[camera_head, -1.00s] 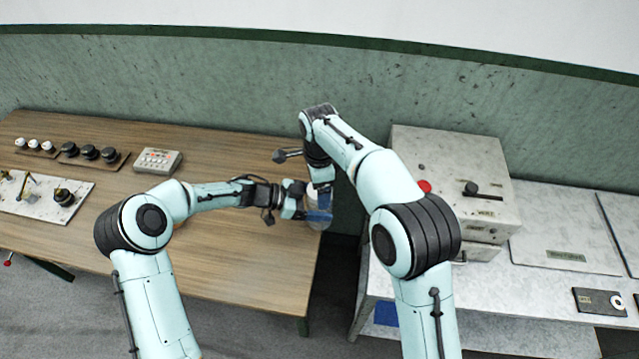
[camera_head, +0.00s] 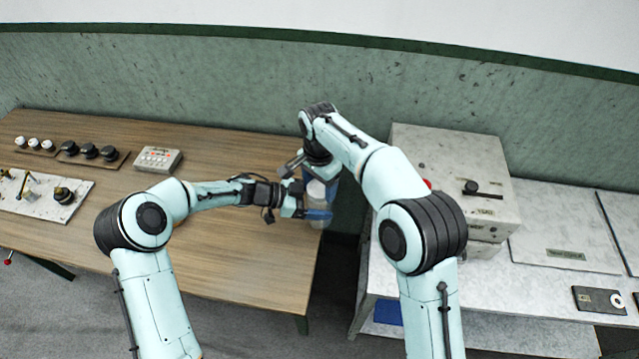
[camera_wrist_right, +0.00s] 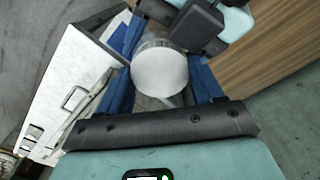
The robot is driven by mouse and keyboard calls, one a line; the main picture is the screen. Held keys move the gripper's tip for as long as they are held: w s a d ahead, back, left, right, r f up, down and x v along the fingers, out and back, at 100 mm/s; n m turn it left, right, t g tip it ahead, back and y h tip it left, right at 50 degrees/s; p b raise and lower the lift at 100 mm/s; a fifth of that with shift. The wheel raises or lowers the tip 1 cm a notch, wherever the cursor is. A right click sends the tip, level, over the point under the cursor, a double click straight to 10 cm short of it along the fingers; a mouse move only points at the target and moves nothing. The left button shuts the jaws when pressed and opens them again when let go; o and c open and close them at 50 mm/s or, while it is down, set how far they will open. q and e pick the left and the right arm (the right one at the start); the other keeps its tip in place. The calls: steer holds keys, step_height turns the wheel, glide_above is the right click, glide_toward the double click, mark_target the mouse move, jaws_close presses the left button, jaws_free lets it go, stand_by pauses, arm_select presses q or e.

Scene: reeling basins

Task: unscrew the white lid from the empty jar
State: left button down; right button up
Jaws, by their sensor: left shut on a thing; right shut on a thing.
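The jar (camera_head: 316,201) is clear and stands upright at the right end of the wooden table. My left gripper (camera_head: 318,214) comes in from the left, its blue fingers shut around the lower part of the jar. The white lid (camera_head: 316,187) is on top of the jar. In the right wrist view the lid (camera_wrist_right: 160,72) is a round white disc between the blue fingers of my right gripper (camera_wrist_right: 161,78), which is shut on it from above. Whether there is a gap between lid and jar cannot be told.
The wooden table (camera_head: 210,255) is clear in front of the jar. A button box (camera_head: 158,159) and several small white and black knobs are on the left. A grey box (camera_head: 455,170) stands on the grey bench to the right, across a gap.

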steer(key=o, duration=1.2)
steer(key=shift+r, duration=2.3)
steer(key=shift+c, duration=0.4)
steer(key=shift+r+m, duration=1.2)
steer(key=shift+r, duration=0.3)
step_height(320, 180, down, 8)
steer(key=shift+r, duration=0.15)
